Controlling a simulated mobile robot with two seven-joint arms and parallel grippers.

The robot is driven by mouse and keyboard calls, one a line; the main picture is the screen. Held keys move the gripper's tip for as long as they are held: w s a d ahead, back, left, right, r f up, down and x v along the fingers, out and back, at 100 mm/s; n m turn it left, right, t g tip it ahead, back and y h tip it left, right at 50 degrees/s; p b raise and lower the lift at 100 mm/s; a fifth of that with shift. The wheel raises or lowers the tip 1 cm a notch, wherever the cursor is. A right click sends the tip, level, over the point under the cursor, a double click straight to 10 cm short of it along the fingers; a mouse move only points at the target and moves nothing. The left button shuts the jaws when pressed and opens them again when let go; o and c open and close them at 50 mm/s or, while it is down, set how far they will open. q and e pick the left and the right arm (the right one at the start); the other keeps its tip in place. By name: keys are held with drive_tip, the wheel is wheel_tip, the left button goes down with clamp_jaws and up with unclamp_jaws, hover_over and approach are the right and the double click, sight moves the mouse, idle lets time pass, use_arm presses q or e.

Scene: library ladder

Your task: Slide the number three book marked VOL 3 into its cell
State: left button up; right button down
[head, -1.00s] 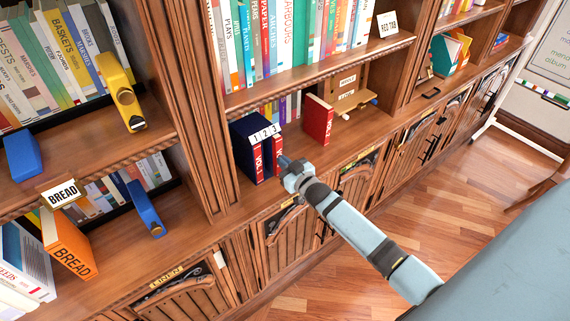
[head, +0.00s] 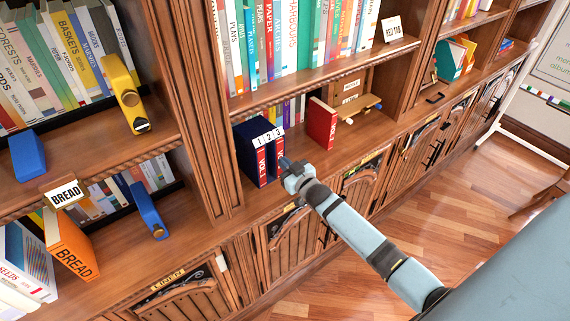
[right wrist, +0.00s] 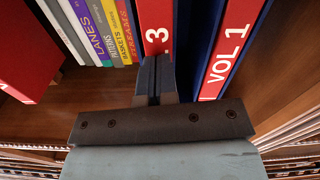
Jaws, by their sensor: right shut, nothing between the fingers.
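A dark blue slipcase (head: 244,150) with cells labelled 1, 2, 3 stands on the lower shelf. The red VOL 1 book (head: 262,167) is in cell 1; it also shows in the right wrist view (right wrist: 228,50). The red VOL 3 book (head: 280,147) is in cell 3, its spine facing out, between blue walls in the right wrist view (right wrist: 155,22). Cell 2 looks empty. My right gripper (head: 284,162) is shut and empty, its fingertips (right wrist: 154,62) at the lower part of the VOL 3 spine, seemingly touching it. They hide the spine's lower end. My left gripper is out of view.
Another red book (head: 321,124) stands to the right of the slipcase, with a wooden stand (head: 358,106) beyond it. A carved upright (head: 209,110) rises left of the slipcase. The shelf above (head: 300,88) holds a row of books.

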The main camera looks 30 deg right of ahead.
drive_tip(key=shift+s+p, duration=0.5)
drive_tip(key=shift+s, duration=0.2)
drive_tip(key=shift+s+d, duration=0.1)
drive_tip(key=shift+s, duration=0.5)
drive_tip(key=s+d+b, duration=0.1)
drive_tip(key=s, duration=1.2)
drive_tip(key=shift+s+b, duration=0.2)
drive_tip(key=shift+b, duration=0.15)
